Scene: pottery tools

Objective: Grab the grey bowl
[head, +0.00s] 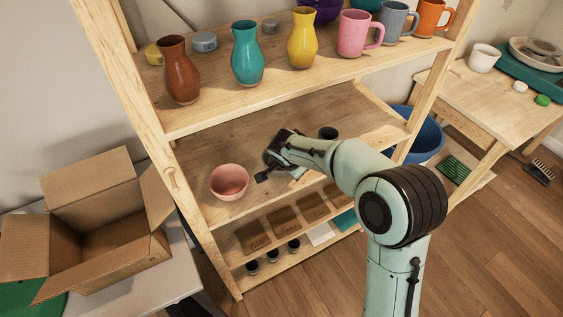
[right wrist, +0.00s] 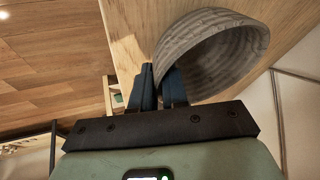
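The grey bowl (right wrist: 222,62) shows in the right wrist view, ridged inside, against a pale wooden surface. My right gripper (right wrist: 160,72) is at its near wall, with the two dark fingers close together and the bowl's edge between them. One finger lies over the inside of the bowl. In the head view my right gripper (head: 264,176) reaches over the middle shelf, right of a pink bowl (head: 229,182). The grey bowl is not clearly visible there, largely hidden by my gripper and wrist. My left gripper is not in view.
The upper shelf (head: 215,112) holds vases and mugs above my right arm. A small dark cup (head: 328,133) stands behind my forearm. The lower shelf holds small jars and brown blocks. An open cardboard box (head: 95,262) is at the left, a worktable (head: 480,100) at the right.

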